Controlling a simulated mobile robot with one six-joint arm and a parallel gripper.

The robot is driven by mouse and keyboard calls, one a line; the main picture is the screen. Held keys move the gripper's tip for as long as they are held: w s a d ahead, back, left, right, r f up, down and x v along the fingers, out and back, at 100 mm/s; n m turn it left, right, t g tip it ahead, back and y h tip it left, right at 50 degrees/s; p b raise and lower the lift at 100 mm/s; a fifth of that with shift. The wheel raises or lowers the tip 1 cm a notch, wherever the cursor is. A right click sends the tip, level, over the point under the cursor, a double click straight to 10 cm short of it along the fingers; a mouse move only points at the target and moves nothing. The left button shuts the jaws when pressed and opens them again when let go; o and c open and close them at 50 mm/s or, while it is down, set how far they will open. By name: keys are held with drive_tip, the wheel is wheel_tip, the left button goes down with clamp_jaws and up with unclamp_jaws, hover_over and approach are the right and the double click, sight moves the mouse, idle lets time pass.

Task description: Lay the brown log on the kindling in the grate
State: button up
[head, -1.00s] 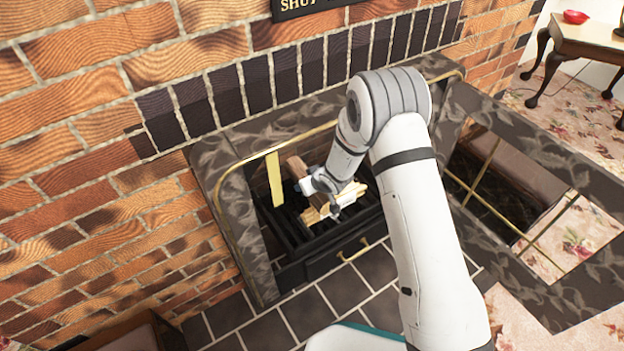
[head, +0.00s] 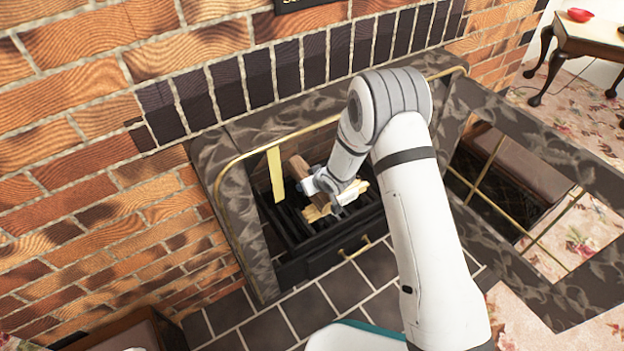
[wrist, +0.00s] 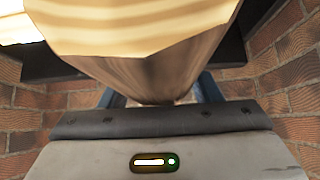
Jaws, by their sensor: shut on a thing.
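The brown log (head: 298,165) shows in the head view as a short brown piece at my gripper (head: 322,183), inside the fireplace opening. In the wrist view the log (wrist: 180,68) fills the top middle, with a pale grained face and a brown side, between my blue fingers. My gripper is shut on it. Pale kindling (head: 314,213) lies on the black grate (head: 295,238), just below and beside my gripper. My gripper and wrist hide part of the log and kindling, so I cannot tell whether they touch.
A yellow upright strip (head: 275,174) stands left of the log. A brass rail (head: 232,163) and marbled surround (head: 220,150) frame the opening. A low front with a brass handle (head: 355,246) borders the grate. Dark hearth tiles (head: 300,310) are clear.

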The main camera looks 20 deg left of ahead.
drive_tip(key=shift+f, duration=0.35)
drive_tip(key=o, duration=1.4)
drive_tip(key=shift+s, duration=0.1)
drive_tip(key=shift+d+r, duration=0.2)
drive_tip(key=shift+r, duration=0.15)
drive_tip(key=p+v, duration=0.4)
drive_tip(key=v, duration=0.2)
drive_tip(key=shift+s+r, duration=0.1)
drive_tip(key=shift+s+d+r+p, duration=0.35)
drive_tip(key=shift+p, duration=0.1)
